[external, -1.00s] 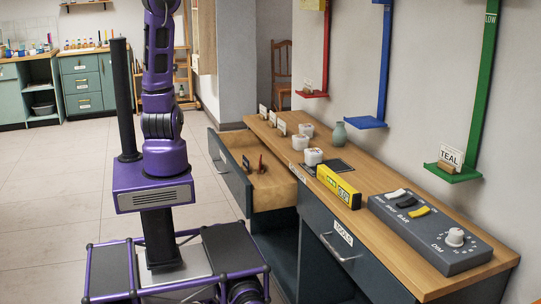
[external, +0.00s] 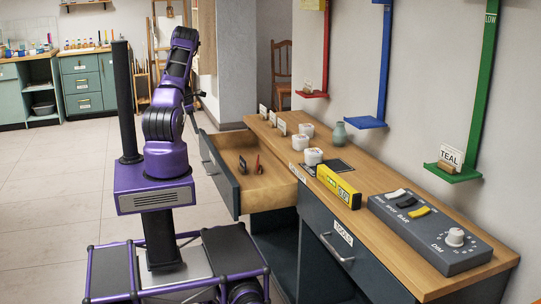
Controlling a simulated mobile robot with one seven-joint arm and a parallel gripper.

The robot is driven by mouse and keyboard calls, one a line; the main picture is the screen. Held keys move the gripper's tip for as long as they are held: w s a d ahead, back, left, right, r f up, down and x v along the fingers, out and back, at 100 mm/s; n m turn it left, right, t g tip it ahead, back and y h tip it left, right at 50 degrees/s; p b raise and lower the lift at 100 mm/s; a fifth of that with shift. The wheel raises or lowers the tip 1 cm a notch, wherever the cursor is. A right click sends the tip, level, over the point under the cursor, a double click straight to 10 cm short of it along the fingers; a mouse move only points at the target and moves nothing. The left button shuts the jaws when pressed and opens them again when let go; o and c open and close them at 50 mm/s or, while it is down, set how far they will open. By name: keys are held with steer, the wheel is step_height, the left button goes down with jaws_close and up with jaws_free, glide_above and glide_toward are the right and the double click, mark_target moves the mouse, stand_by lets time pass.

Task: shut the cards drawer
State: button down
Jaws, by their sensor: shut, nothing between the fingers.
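The cards drawer (external: 219,172) is the dark-fronted drawer at the left end of the wooden-topped desk. It stands well open, with its wooden inside showing and a handle on its front. A white label (external: 298,173) on the desk edge above it is too oblique to read. Two small items, one dark and one reddish, are in the drawer. My gripper (external: 194,118) is partly hidden behind my purple arm, close to the far end of the drawer front. It is shut and empty; I cannot tell whether it touches the drawer.
The TOOLS drawer (external: 335,250) is closed at the right. Open floor (external: 60,200) lies to the left.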

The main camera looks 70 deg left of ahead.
mark_target(206, 145)
steer(key=x, duration=0.3)
steer(key=w+b+x, duration=0.1)
steer(key=x, duration=0.2)
steer(key=w+x, duration=0.1)
steer(key=x, duration=0.2)
steer(key=shift+w+f, duration=0.1)
steer(key=shift+w, duration=0.7)
steer(key=w+b, duration=0.1)
steer(key=w, duration=1.7)
steer(key=shift+w+b, duration=0.25)
steer(key=shift+b, duration=0.1)
steer(key=shift+w, duration=0.65)
